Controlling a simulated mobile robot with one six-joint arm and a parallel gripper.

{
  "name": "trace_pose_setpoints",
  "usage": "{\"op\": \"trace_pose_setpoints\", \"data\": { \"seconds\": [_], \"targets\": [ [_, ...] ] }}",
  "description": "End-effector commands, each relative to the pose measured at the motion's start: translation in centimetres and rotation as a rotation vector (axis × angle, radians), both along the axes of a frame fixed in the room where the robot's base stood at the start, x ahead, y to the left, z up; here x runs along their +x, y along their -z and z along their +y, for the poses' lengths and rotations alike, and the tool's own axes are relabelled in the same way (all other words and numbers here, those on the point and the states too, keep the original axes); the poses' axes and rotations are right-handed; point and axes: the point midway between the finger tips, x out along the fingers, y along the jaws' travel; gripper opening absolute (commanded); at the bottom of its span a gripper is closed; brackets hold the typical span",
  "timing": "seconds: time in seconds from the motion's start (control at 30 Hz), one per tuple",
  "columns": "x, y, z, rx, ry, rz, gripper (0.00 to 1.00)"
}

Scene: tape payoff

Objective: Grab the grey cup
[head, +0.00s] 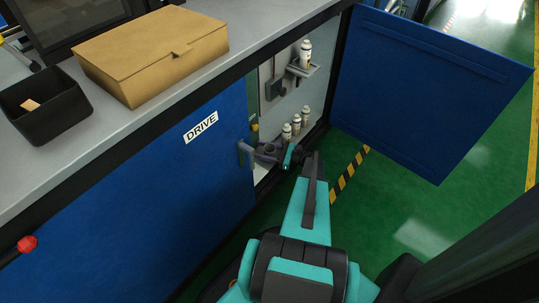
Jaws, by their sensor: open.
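I cannot make out a grey cup for certain in the head view. My gripper (258,153) is at the opening of the blue cabinet, close to the grey handle (243,153) of the closed drive door. It is open. The jaws are small and dark here, and I cannot tell whether they touch the handle or whether anything stands between them. My arm and gripper hide part of the lower cabinet opening.
White bottles (305,54) stand on a small shelf and lower down inside the cabinet. The blue door (430,85) hangs wide open at right. A cardboard box (150,50) and a black bin (47,105) sit on the grey top. Green floor (375,215) is clear at right.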

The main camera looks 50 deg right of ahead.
Motion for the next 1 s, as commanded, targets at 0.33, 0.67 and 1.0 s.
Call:
{"op": "trace_pose_setpoints", "data": {
  "seconds": [0.33, 0.67, 1.0],
  "targets": [
    [0.0, 0.0, 0.1, 0.0, -0.001, 0.0, 0.42],
    [0.0, 0.0, 0.1, 0.0, -0.001, 0.0, 0.18],
    [0.0, -1.4, 0.1, 0.0, -0.001, 0.0, 0.18]
  ]
}}
